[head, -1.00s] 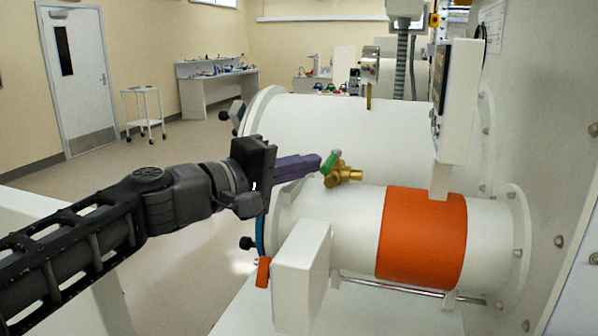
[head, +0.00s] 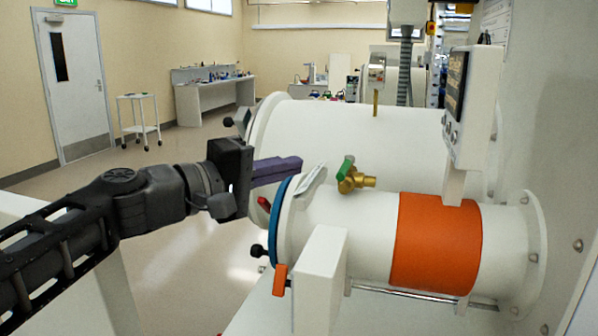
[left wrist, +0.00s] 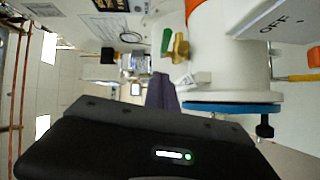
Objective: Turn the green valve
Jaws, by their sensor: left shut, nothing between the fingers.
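The green valve has a green lever handle (head: 346,167) on a brass body (head: 357,181), on top of the small white cylinder (head: 335,215). The handle is tilted, its upper end leaning right in the head view. In the left wrist view the green handle (left wrist: 166,41) and brass body (left wrist: 181,48) show beyond the fingertips. My left gripper (head: 299,163) has purple fingers, shut and empty. They point at the valve from the left, with a clear gap between. The fingers also show in the left wrist view (left wrist: 161,88). My right gripper is not in view.
The small cylinder has a blue ring (head: 279,215) and an orange band (head: 435,243). A larger white cylinder (head: 350,125) lies behind it. A white box (head: 320,280) stands in front, and a control panel (head: 474,105) hangs at right.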

